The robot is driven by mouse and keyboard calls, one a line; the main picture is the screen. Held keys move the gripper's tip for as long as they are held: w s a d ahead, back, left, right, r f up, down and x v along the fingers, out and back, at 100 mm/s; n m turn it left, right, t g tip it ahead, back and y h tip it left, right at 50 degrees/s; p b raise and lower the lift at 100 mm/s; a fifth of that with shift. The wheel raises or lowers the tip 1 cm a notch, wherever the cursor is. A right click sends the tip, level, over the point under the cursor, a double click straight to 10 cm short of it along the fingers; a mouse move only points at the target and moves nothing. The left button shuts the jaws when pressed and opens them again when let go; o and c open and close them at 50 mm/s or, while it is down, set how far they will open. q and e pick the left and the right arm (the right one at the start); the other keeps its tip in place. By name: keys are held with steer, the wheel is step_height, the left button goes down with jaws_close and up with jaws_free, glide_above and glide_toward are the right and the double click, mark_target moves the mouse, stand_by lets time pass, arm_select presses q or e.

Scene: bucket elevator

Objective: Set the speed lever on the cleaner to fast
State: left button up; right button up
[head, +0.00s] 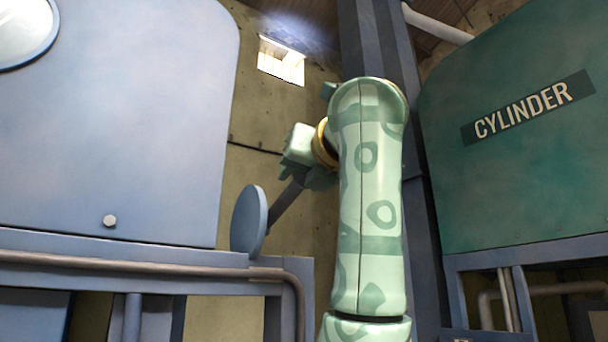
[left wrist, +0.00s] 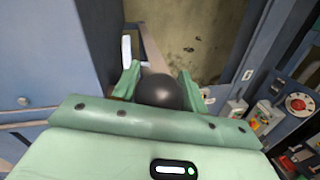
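The speed lever has a round blue-grey disc (head: 249,221) at its pivot, beside the large blue machine body (head: 120,120). Its dark rod (head: 286,204) slants up and right from the disc to my left gripper (head: 308,165). In the left wrist view the lever's black ball knob (left wrist: 161,92) sits between the two green fingers (left wrist: 160,84), which appear to touch it on both sides. The head view hides the knob behind the gripper. I see no speed marks and no cleaner label. My right gripper is not in view.
A green machine marked CYLINDER (head: 535,110) stands at the right. A dark blue post (head: 380,40) rises behind my left arm. A brown pipe (head: 150,267) runs along the blue frame. The left wrist view shows a panel with a red dial (left wrist: 298,104) at the right.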

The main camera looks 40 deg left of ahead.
arm_select(q)
steer(key=c, duration=0.4)
steer(key=shift+d+f+t+b, duration=0.15)
steer(key=shift+f+t+b, duration=0.15)
steer(key=shift+f+b, duration=0.4)
steer(key=shift+c, duration=0.2)
step_height(320, 180, down, 12)
steer(key=m+t+y+b, duration=0.3)
steer(key=t+y+b, duration=0.2)
steer(key=b, duration=1.1)
steer(key=shift+a+r+y, duration=0.15)
steer(key=shift+a+y, duration=0.2)
steer(key=shift+y, duration=0.35)
steer(key=shift+w, duration=0.15)
steer(key=o, duration=1.4)
steer(key=shift+c, duration=0.2)
